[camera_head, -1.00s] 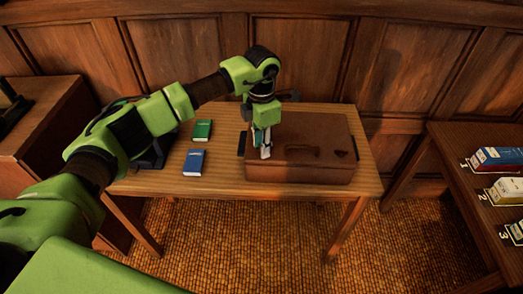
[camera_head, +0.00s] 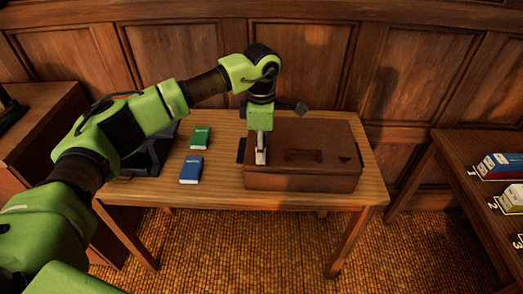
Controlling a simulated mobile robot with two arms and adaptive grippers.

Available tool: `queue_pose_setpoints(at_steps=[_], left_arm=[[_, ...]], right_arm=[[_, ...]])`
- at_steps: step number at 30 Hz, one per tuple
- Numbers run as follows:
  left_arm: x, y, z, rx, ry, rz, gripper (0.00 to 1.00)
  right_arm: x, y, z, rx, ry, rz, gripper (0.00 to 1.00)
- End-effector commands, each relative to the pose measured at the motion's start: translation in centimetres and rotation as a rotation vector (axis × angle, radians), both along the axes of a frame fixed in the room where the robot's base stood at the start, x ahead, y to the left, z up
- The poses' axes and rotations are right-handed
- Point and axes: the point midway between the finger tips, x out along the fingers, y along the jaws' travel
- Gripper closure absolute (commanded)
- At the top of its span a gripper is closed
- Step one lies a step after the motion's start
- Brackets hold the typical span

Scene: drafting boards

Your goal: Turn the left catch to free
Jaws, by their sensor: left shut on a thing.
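A brown case (camera_head: 325,135) lies shut on the wooden table (camera_head: 225,193). A dark handle (camera_head: 303,156) shows on its top, with a small dark catch (camera_head: 345,159) to the right. My left gripper (camera_head: 261,157) points down over the left front of the case top. It is shut, and its fingers hide the left catch, so I cannot see which way that catch is turned. My right gripper is out of view.
A green book (camera_head: 200,137) and a blue book (camera_head: 191,169) lie left of the case. A dark stand (camera_head: 146,155) is farther left, partly behind my arm. A side table at right holds several books (camera_head: 498,165). The table front is clear.

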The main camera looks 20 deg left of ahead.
Motion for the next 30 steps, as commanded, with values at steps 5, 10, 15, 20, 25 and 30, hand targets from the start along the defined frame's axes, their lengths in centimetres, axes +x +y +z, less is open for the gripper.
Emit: queue_pose_setpoints(at_steps=[5, 10, 15, 20, 25, 30], left_arm=[[0.1, 0.0, 0.1, -0.001, -0.003, -0.004, 0.95], [0.1, 0.0, 0.1, 0.0, -0.003, -0.003, 0.95], [0.0, 0.0, 0.0, -0.001, -0.002, -0.003, 0.57], [0.0, 0.0, 0.0, 0.0, -0.001, -0.002, 0.57], [0.1, 0.0, 0.6, 0.0, -0.002, -0.002, 0.57], [0.1, 0.0, 3.4, 0.0, -0.004, -0.002, 0.57]], right_arm=[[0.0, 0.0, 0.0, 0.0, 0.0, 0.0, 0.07], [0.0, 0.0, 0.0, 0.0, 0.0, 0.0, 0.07], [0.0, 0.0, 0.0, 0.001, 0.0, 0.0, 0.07], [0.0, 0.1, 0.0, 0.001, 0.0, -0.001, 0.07], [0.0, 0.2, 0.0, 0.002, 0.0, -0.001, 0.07], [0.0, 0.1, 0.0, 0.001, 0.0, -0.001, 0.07]])
